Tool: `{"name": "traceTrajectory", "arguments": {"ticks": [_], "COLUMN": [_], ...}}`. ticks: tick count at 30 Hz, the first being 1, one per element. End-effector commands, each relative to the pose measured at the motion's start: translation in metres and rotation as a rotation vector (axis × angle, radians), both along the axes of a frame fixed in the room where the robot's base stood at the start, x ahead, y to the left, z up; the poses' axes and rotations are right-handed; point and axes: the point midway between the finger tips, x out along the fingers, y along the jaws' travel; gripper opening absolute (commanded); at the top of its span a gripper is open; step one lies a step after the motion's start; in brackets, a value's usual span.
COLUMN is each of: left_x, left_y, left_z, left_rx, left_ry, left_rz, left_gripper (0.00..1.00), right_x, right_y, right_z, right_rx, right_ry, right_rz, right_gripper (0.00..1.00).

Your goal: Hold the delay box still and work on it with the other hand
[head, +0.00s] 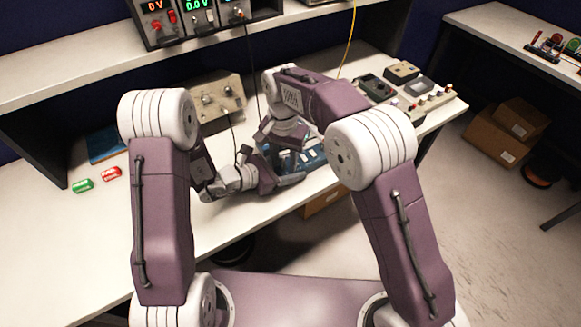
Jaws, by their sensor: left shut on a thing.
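A blue box (312,154) with small controls lies on the white bench, mostly hidden behind my grippers; it looks like the delay box, though I cannot read a label. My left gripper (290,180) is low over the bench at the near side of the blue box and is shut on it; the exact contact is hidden. My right gripper (283,155) points down at the left part of the blue box, close to my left gripper. Its fingertips are hidden, so I cannot tell whether it is open or touching the box.
A beige knobbed box (225,101) stands behind my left arm. Red (111,174) and green (82,186) small items lie at left, near a blue flat item (104,146). Several devices (402,73) crowd the right end. A shelf (80,68) overhangs the back. The front left bench is clear.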

Motion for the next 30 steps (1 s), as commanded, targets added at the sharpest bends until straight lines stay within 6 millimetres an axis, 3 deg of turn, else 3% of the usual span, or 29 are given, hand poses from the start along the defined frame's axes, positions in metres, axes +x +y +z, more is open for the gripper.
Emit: {"name": "traceTrajectory", "arguments": {"ticks": [15, 23, 30], "left_x": [-0.001, -0.001, -0.001], "left_y": [-0.001, -0.001, -0.001], "left_z": [0.0, 0.0, 0.0], "left_rx": [-0.001, -0.001, -0.001], "left_ry": [0.0, 0.0, 0.0], "left_rz": [-0.005, -0.003, -0.003], "left_gripper": [0.0, 0.0, 0.0], "right_x": [0.001, 0.001, 0.002], "right_y": [0.001, 0.001, 0.002], "right_z": [0.042, 0.048, 0.093], "right_rx": [0.004, 0.003, 0.006], "right_ry": [-0.004, -0.004, -0.008], "right_rz": [0.001, 0.001, 0.001], "right_gripper": [0.43, 0.43, 0.43]}}
